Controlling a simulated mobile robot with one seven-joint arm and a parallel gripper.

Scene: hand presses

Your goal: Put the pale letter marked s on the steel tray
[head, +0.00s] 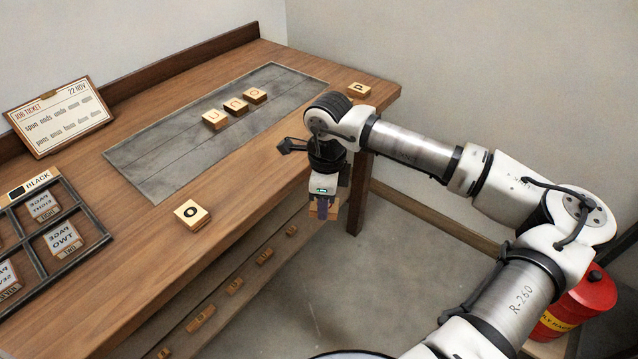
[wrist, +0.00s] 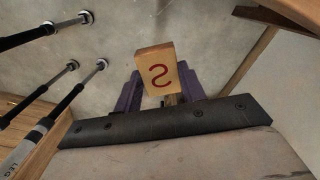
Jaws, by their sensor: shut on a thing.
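The pale letter s (wrist: 157,72) is a light wooden block with a red s on its face. My gripper (wrist: 159,86) is shut on it, with a purple finger on each side. In the head view my gripper (head: 324,206) hangs past the table's front edge, over the floor, and the block is mostly hidden by the fingers. The steel tray (head: 165,160) is a long grey panel on the wooden table, left of my gripper. Three pale blocks (head: 215,120) stand in a row on it toward its far right.
A pale block marked o (head: 192,214) lies on the table's front part. A block marked p (head: 358,90) lies at the far right corner. A dark divided case (head: 82,244) is at left, below a job ticket (head: 58,115). The tray's near left half is bare.

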